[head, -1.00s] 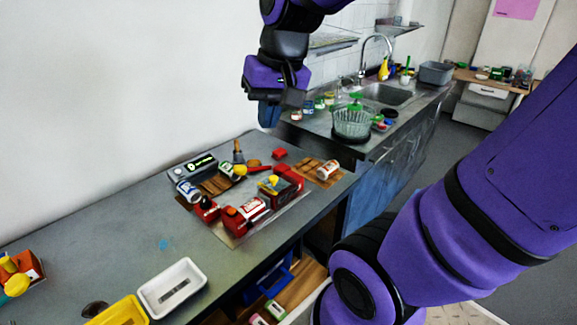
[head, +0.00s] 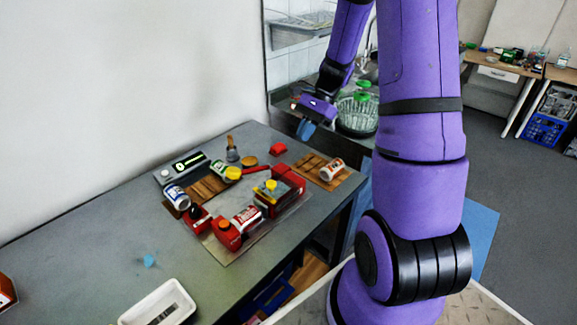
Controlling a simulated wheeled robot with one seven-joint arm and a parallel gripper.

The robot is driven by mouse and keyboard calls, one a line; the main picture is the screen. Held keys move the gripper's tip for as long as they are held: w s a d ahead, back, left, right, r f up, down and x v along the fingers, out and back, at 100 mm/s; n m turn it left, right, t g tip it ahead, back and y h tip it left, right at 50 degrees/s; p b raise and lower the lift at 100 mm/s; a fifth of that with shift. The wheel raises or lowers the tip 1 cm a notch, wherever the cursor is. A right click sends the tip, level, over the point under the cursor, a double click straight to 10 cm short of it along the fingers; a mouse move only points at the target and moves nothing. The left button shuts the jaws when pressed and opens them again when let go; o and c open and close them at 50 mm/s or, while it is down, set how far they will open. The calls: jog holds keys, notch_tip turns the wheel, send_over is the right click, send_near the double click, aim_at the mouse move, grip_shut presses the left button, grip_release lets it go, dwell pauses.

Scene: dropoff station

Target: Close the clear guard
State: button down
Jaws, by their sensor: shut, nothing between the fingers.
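A red machine stands on a pale base plate (head: 225,255) on the grey table. It has a red block (head: 290,178) and a part with a yellow knob (head: 271,185). A red and white can (head: 245,219) lies on its side beside a red block with an orange knob (head: 228,234). I cannot make out the clear guard or its position at this size. My gripper (head: 306,130) is shut and empty. It points down, above and behind the machine, apart from it, near the table's far end.
A grey device with a display (head: 181,167), a blue and white can (head: 176,195) and a green and white bottle (head: 222,170) stand left of the machine. A wooden board (head: 313,166) carries another can (head: 332,168). A white tray (head: 150,302) lies in front. The table's left part is mostly clear.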

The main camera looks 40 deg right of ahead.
notch_tip(320, 180, down, 2)
jog(key=d+m, duration=0.1)
jog(key=d, duration=0.2)
send_near(281, 185)
jog(key=a+f, duration=0.2)
jog(key=f, duration=0.1)
jog(key=shift+s+f+m+y, duration=0.1)
jog(key=shift+s+m+y, duration=0.05)
jog(key=shift+m+y, duration=0.15)
jog(key=shift+a+f, duration=0.1)
jog(key=shift+a, duration=1.05)
jog(key=shift+a+f, duration=0.15)
jog(key=shift+a, duration=0.5)
jog(key=shift+a, duration=0.1)
